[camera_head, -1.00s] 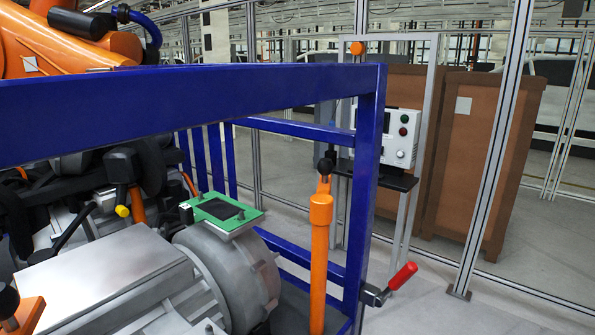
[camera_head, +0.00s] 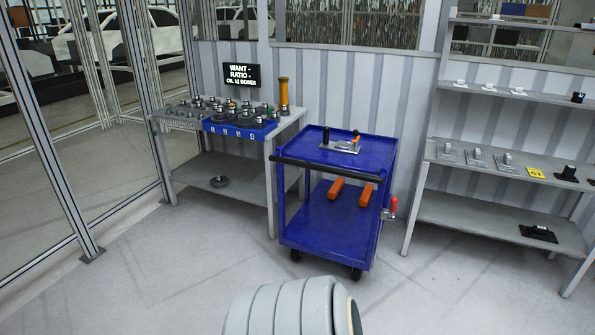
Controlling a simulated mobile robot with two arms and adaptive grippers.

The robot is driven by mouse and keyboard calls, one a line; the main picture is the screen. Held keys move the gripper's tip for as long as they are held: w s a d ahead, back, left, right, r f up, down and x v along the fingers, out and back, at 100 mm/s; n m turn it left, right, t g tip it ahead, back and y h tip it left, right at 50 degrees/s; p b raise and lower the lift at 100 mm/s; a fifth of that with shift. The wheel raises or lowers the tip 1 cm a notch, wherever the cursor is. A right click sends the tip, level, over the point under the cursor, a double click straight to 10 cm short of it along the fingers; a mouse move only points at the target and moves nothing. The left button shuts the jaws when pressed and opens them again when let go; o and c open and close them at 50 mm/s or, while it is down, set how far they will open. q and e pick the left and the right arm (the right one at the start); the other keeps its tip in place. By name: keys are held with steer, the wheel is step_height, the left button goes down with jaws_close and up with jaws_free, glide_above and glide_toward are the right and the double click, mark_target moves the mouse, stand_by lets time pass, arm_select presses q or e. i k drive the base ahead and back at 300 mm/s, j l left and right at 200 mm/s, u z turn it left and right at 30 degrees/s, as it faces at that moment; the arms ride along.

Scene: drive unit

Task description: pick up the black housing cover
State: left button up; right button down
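Several black parts show, and I cannot tell for sure which is the housing cover. A flat black part (camera_head: 538,233) lies on the low shelf of the right rack. Smaller black parts (camera_head: 567,173) sit on the shelf above it, at the right, beside a yellow tag (camera_head: 536,172). Neither gripper is in view. Only a grey rounded link of my own arm shows at the bottom middle.
A blue cart (camera_head: 327,205) stands in the middle, carrying a metal fixture (camera_head: 340,146) on top and orange blocks (camera_head: 335,188) below. A workbench (camera_head: 218,172) with many parts is left of it. The shelf rack (camera_head: 470,205) stands right. The floor in front is clear.

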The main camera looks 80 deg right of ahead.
mark_target(537, 232)
steer(key=z, duration=4.4)
steer(key=i, duration=0.6)
steer(key=z, duration=0.05)
